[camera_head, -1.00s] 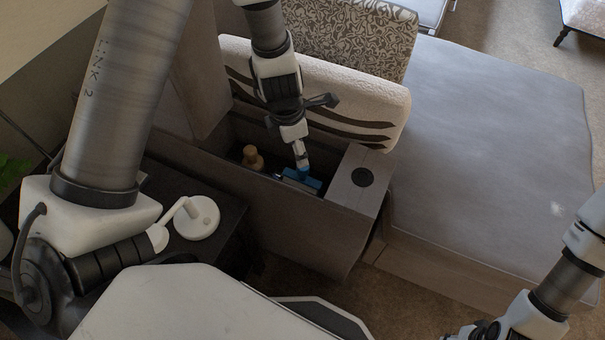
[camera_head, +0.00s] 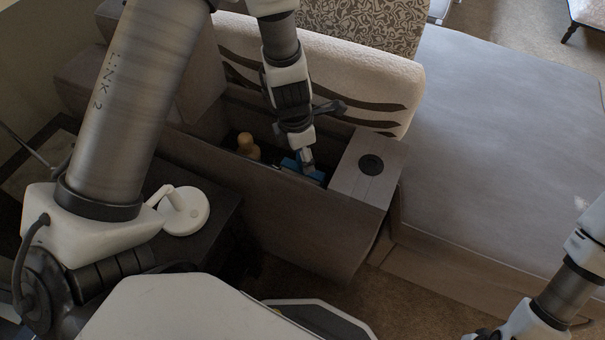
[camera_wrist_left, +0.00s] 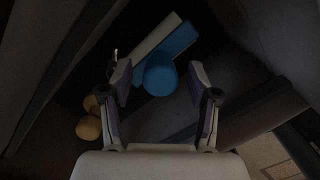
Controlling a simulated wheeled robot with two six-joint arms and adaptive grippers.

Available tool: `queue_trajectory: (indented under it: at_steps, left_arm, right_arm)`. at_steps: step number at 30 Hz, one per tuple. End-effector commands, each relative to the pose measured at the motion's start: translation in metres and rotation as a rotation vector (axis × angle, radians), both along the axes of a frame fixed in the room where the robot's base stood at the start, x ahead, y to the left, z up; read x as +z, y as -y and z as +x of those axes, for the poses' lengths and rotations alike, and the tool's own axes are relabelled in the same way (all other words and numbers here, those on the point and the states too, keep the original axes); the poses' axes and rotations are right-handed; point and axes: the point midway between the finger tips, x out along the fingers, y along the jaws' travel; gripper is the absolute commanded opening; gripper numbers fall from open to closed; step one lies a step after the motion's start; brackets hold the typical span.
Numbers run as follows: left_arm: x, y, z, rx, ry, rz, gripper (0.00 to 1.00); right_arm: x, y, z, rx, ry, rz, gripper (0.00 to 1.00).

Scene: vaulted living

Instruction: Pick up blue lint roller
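The blue lint roller (camera_head: 290,165) lies inside the narrow storage compartment of the sofa arm, partly hidden by my left gripper in the head view. In the left wrist view, its round blue end (camera_wrist_left: 160,76) points up at the camera, with blue and white bars behind it. My left gripper (camera_head: 308,160) reaches down into the compartment. In the left wrist view its two fingers (camera_wrist_left: 160,88) are apart, one on each side of the round blue end. Contact cannot be made out. My right arm shows at the lower right, but its gripper is out of frame.
A tan bottle-like object (camera_head: 247,145) stands in the compartment left of the roller; it also shows in the left wrist view (camera_wrist_left: 89,127). The compartment's front wall (camera_head: 270,205) and the grey end block (camera_head: 352,185) with a dark round inset border it closely.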

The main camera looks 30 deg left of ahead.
Motion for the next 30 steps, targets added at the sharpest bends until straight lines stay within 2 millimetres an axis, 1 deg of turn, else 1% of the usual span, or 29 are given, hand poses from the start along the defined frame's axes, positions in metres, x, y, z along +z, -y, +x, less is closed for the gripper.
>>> queue_trajectory:
  at_steps: [1,2,3,4,12,14,17,24,27,30]
  left_arm:
    - [0.000,0.000,0.000,0.000,0.000,0.000,0.36]
    - [0.000,0.000,0.000,0.000,0.000,0.000,0.25]
    - [0.000,0.000,0.000,0.000,0.000,0.000,0.11]
    - [0.000,0.000,0.000,0.000,0.000,0.000,0.00]
    - [0.000,0.000,0.000,0.000,-0.001,0.000,0.00]
    - [0.003,0.000,0.000,0.000,-0.001,0.000,0.00]
    - [0.017,0.000,0.000,0.000,0.000,0.000,0.00]
    - [0.078,0.000,0.000,0.000,0.001,0.000,0.00]
    - [0.095,0.000,0.000,0.000,0.000,0.000,0.00]
    - [0.102,0.000,0.000,0.000,-0.001,0.000,0.00]
  right_arm:
    - [0.000,0.000,0.000,0.000,0.000,0.000,0.40]
    - [0.000,0.000,0.000,0.000,0.000,0.000,0.40]
    - [0.000,0.000,0.000,0.000,0.000,0.000,0.40]
    - [0.000,0.000,0.000,0.000,0.000,0.000,0.40]
    - [0.000,0.000,0.000,0.000,-0.001,0.000,0.40]
    - [0.003,0.000,0.000,0.000,-0.001,0.000,0.40]
    - [0.016,0.000,0.000,0.000,-0.001,0.000,0.40]
    - [0.068,0.000,0.000,0.000,0.000,0.000,0.40]
    - [0.082,0.000,0.000,0.000,0.000,0.000,0.40]
    - [0.086,0.000,0.000,0.000,0.000,0.000,0.40]
